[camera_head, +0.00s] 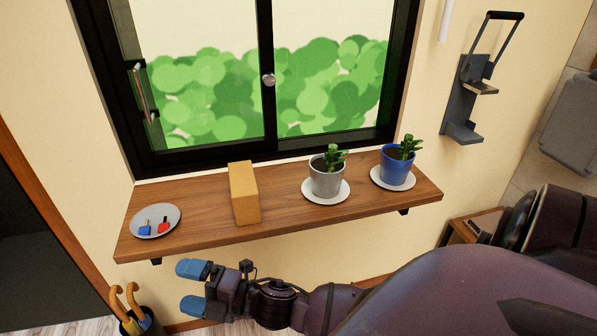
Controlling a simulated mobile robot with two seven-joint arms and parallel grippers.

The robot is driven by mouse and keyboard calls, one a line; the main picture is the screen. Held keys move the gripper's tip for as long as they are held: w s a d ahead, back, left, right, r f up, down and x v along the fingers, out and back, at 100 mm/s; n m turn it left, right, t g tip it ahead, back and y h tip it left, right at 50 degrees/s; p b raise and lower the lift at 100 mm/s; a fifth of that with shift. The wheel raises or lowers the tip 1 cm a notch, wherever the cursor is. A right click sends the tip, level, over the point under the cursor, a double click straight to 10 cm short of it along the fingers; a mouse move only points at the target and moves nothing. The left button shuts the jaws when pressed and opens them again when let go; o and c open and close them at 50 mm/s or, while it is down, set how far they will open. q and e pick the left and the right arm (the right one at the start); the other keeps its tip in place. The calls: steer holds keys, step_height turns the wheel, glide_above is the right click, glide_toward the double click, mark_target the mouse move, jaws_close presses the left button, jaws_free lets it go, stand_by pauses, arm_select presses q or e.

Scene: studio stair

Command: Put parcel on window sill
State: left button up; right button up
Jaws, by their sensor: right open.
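The parcel (245,194), a tan upright box, stands on the wooden window sill (280,221), left of the middle. My right gripper (187,287) is in front of and below the sill's front edge, to the lower left of the parcel. Its two blue fingertips are apart with nothing between them, and it does not touch the parcel. My left gripper is not in view.
On the sill, a grey dish (173,214) with small blue and red items stands at the left. A grey plant pot (326,181) and a blue plant pot (395,168) stand on saucers at the right. An umbrella stand (138,323) is below left.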

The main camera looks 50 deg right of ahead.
steer(key=s+d+f+m+g+h, duration=0.4)
steer(key=s+d+f+m+h, duration=0.7)
steer(key=m, duration=1.1)
steer(key=s+d+f, duration=0.3)
steer(key=f, duration=0.3)
steer(key=shift+s+f+h, duration=0.15)
steer(key=shift+s+h, duration=0.15)
steer(key=shift+s, duration=0.05)
